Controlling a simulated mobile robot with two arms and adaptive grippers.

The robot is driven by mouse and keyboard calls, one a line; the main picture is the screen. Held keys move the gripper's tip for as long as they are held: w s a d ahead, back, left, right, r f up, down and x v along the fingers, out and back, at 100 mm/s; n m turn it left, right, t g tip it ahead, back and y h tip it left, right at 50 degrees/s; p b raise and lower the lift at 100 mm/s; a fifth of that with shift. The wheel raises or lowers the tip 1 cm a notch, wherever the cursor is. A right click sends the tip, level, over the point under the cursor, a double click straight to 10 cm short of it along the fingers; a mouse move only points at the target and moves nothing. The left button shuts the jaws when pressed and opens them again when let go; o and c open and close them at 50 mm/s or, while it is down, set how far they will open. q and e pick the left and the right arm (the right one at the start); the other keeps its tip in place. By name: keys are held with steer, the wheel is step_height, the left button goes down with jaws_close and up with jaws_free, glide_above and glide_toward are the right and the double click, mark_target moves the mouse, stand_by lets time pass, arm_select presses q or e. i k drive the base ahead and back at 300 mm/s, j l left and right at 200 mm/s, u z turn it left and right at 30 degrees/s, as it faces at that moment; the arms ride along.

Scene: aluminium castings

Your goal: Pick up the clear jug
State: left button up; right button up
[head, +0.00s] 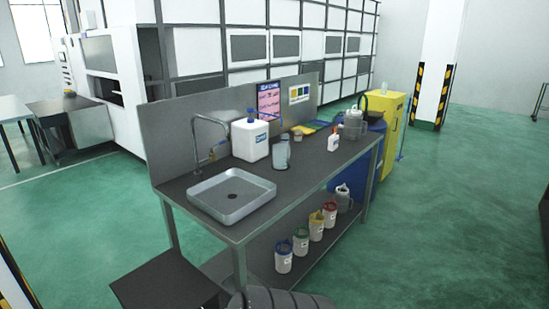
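Another greyish jug (353,125) stands at the bench's far end. A third jug-like vessel (344,199) is on the lower shelf. Neither of my grippers is in view.
A sink (232,193) with a tap (205,135) takes up the bench's near-left end. A white bottle (333,137) stands farther right. Several coloured-lid containers (301,242) line the lower shelf. A blue drum (352,177) and yellow cabinet (393,113) stand behind. Green floor right is clear.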

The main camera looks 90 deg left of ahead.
mark_target(280, 152)
steer(key=u, duration=2.75)
steer(key=z, duration=4.35)
steer(key=u, duration=4.35)
